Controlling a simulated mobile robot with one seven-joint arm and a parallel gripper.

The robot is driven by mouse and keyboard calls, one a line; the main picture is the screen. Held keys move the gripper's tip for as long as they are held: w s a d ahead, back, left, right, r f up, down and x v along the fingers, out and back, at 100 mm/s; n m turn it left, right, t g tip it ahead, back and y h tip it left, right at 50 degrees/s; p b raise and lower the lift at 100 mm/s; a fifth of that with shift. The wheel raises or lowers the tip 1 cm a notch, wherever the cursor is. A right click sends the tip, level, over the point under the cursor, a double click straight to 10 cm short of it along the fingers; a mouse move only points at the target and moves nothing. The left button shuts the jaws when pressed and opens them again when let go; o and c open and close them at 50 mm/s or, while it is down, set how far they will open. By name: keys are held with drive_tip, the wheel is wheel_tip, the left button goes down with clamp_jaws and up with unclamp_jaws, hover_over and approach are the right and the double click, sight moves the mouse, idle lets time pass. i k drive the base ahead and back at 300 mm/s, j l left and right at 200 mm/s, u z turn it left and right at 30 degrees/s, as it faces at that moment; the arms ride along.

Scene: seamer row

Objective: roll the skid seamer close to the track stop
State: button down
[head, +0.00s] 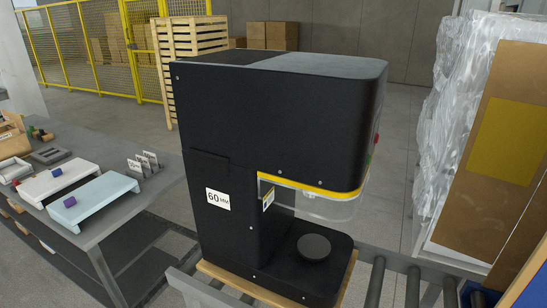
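The skid seamer (275,125) is a tall black machine in the middle of the head view. It carries a white "60 MM" label (218,199), a yellow stripe and a clear guard (325,208) over a round dark plate (314,247). It stands upright on a light wooden skid (235,290) on a roller track (412,285). Rollers show bare to its right. I cannot make out the track stop for certain; a small dark piece (482,297) shows at the bottom right. My gripper is not in view.
A grey table (150,200) with pale trays and small cards stands at the left. A plastic-wrapped stack (455,100) and cardboard (505,135) stand close on the right. A wooden crate (185,45), boxes and a yellow fence (85,50) are behind, with open floor before them.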

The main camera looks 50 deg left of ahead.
sight(267, 136)
drive_tip(key=j+z, duration=0.2)
drive_tip(key=j, duration=0.2)
drive_tip(key=k+j+z, duration=0.15)
drive_tip(key=j, duration=0.2)
drive_tip(key=j+z, duration=0.2)
drive_tip(key=j, duration=0.2)
drive_tip(key=k+j+z, duration=0.2)
drive_tip(key=j, duration=0.15)
drive_tip(key=k+j+z, duration=0.15)
drive_tip(key=j, duration=0.2)
drive_tip(key=k+j, duration=0.15)
drive_tip(key=j, duration=0.25)
drive_tip(key=k+j, duration=0.2)
drive_tip(key=j, duration=0.2)
drive_tip(key=k+j, duration=0.15)
drive_tip(key=j, duration=0.25)
drive_tip(key=k+j+z, duration=0.1)
drive_tip(key=j, duration=0.3)
drive_tip(key=k+j, duration=0.25)
drive_tip(key=j, duration=0.15)
drive_tip(key=i+j, duration=0.2)
drive_tip(key=j, duration=0.15)
drive_tip(key=i, duration=0.15)
